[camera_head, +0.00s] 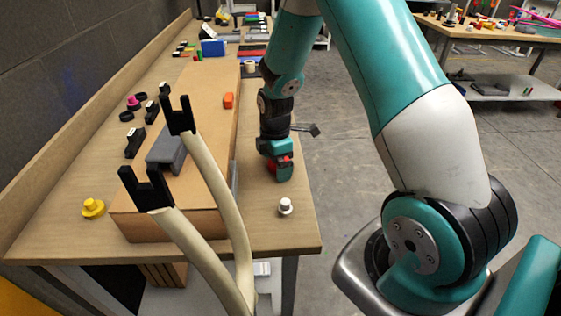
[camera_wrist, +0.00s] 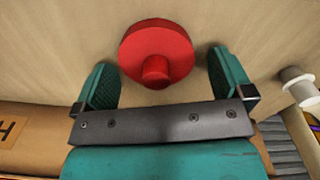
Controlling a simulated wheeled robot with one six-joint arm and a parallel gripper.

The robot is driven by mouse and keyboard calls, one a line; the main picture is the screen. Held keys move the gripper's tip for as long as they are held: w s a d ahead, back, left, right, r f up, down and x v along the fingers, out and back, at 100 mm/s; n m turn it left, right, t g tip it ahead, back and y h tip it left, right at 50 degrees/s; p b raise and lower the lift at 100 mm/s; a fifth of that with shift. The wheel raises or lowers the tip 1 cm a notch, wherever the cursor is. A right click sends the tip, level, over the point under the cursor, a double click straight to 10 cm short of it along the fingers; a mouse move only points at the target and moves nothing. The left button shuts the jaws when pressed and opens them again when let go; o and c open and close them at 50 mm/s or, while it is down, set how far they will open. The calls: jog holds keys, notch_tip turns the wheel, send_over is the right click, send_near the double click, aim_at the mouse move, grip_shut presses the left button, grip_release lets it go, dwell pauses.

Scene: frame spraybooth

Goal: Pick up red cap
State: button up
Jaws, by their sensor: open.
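The red cap (camera_wrist: 157,45) is a round disc with a smaller round knob, lying on the wooden table top in the wrist view. My gripper (camera_wrist: 165,75) is open, with one teal finger to the left of the cap and one to the right. The knob lies between the fingers, and neither finger appears to touch the cap. In the head view my gripper (camera_head: 284,172) points down at the table beside the cardboard box. Only a bit of red (camera_head: 283,160) shows there, the rest hidden by the gripper.
A white cap (camera_head: 285,206) stands near the table's front right edge. The long cardboard box (camera_head: 205,92) lies left of my gripper, with an orange piece (camera_head: 228,100) on it. A yellow cap (camera_head: 93,208) sits at the far left. Two pale curved prongs with black forked tips rise in front.

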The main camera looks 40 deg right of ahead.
jog(key=c, duration=1)
jog(key=shift+r, duration=0.15)
